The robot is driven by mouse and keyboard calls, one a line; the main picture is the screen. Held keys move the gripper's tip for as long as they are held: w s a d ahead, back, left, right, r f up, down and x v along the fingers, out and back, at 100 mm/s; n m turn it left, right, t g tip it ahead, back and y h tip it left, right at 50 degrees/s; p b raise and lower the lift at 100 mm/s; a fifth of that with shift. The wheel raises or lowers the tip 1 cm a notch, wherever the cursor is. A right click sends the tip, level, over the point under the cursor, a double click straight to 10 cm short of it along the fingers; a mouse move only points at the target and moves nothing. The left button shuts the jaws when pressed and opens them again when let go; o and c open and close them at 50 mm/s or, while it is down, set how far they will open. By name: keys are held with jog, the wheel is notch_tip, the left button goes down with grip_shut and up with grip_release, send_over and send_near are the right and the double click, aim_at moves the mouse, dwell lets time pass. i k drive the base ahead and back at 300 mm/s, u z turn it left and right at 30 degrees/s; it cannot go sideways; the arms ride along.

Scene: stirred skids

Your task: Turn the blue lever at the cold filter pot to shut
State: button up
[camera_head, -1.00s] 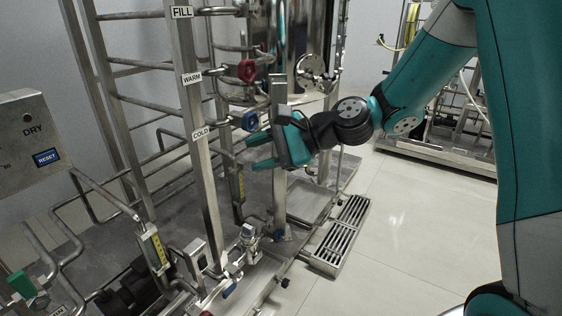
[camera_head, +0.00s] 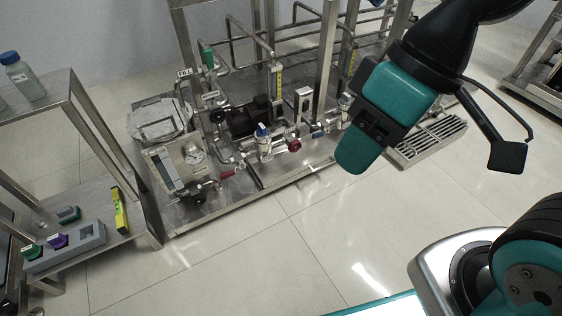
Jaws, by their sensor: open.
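A small blue handle (camera_head: 318,134) shows on the low pipework of the skid, just left of my gripper. I cannot tell its exact angle, and no label naming a cold filter pot can be read here. A blue-topped fitting (camera_head: 262,131) stands further left on the same pipework. My gripper (camera_head: 362,138) is open and empty, with its teal fingers pointing down and left. It hangs in front of the skid's right part and hides some of the pipework. It appears apart from the handle.
A red handwheel (camera_head: 294,145) sits beside the blue handle. Steel posts (camera_head: 327,60) rise behind. A floor grate (camera_head: 428,140) lies right of my gripper. A side bench (camera_head: 110,240) with coloured buttons stands at left. The tiled floor in front is clear.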

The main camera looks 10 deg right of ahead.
aim_at(327, 129)
jog(key=u, duration=0.25)
jog(key=k, duration=0.45)
jog(key=z, duration=0.85)
jog(key=i, duration=1.2)
jog(key=u, duration=0.65)
jog(key=i, duration=0.35)
jog(key=u, duration=0.45)
